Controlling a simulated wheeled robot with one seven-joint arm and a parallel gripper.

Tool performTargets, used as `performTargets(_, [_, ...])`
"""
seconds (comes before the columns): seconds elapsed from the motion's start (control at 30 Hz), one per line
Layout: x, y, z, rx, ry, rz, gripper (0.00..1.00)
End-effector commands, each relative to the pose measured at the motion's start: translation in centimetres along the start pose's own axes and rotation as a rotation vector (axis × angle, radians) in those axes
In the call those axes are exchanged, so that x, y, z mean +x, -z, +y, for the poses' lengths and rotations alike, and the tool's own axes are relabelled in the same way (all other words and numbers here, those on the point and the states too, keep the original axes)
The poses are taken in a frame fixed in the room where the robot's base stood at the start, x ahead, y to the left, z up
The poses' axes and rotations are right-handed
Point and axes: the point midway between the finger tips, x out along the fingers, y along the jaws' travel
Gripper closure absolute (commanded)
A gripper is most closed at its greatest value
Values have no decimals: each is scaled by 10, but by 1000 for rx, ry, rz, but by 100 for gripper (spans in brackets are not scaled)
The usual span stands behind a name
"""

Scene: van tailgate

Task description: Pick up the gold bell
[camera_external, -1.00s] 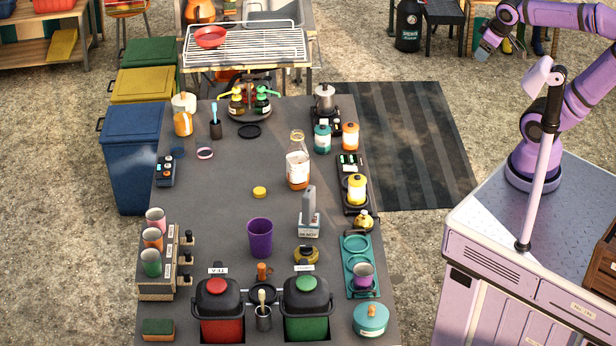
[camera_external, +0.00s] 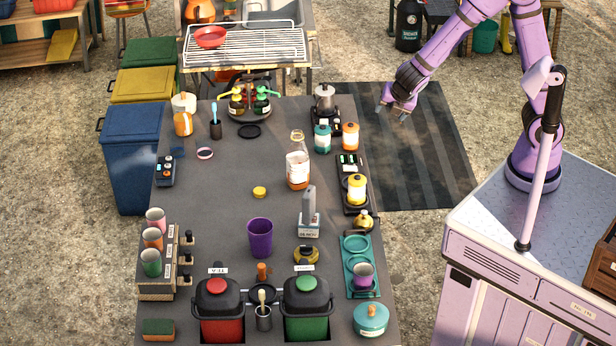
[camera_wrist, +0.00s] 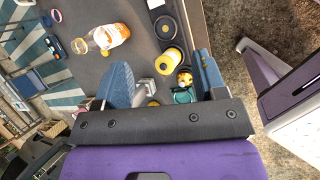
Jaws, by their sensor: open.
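The gold bell (camera_external: 363,221) stands near the right edge of the dark table, between a yellow canister and a teal tray. My gripper (camera_external: 391,114) is open and empty, pointing down over the striped mat, beyond the table's right edge. It is well short of the bell and touches nothing.
The yellow canister (camera_external: 356,189) stands just behind the bell, and the teal tray (camera_external: 355,266) with a cup is just in front. Teal (camera_external: 322,139) and orange (camera_external: 350,136) jars stand farther back. A glass bottle (camera_external: 298,172) is to the left. The striped mat (camera_external: 432,160) is clear.

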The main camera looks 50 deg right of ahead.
Motion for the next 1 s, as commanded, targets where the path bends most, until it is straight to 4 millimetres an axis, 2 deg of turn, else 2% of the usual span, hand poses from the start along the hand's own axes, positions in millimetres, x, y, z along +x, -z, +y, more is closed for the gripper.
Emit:
performTargets(0.03, [12,25,2,-104,-3,13,35])
performTargets(0.17, [37,84,5,-373,-28,49,35])
performTargets(0.3, [61,148,-3,-647,-56,94,35])
performTargets(0.4, [75,185,-13,-805,-73,122,35])
performTargets(0.5, [83,210,-21,-913,-86,142,35])
performTargets(0.67, [92,228,-28,-990,-97,158,35])
performTargets(1.0, [135,236,-28,-993,-96,158,35])
